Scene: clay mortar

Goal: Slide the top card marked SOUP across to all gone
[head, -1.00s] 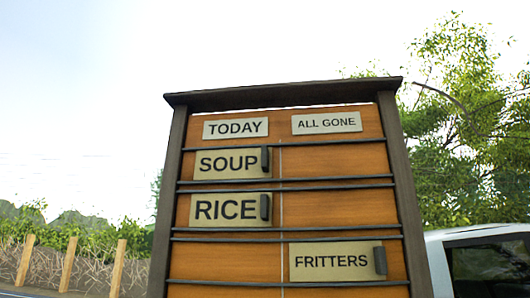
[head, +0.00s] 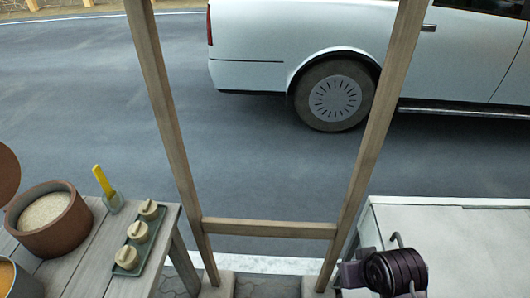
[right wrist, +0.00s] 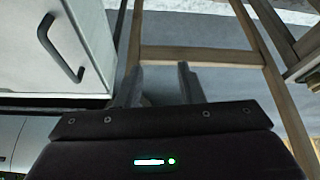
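The SOUP card and the board's face are outside both current views. The wooden legs and crossbar (head: 270,229) of a stand show in the head view, and its crossbar also shows in the right wrist view (right wrist: 200,56). My right gripper (right wrist: 160,86) is open, with a clear gap between its two fingers and nothing held. Its fingers point toward the stand's crossbar. In the head view only part of my right arm shows at the lower right. My left gripper is not in view.
A white cabinet (head: 450,245) stands at the right; its dark handle (right wrist: 60,48) shows in the wrist view. At left, a wooden table (head: 85,262) holds a brown bowl (head: 48,222) and a green tray (head: 128,262) of small pots. A white car (head: 280,45) stands behind.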

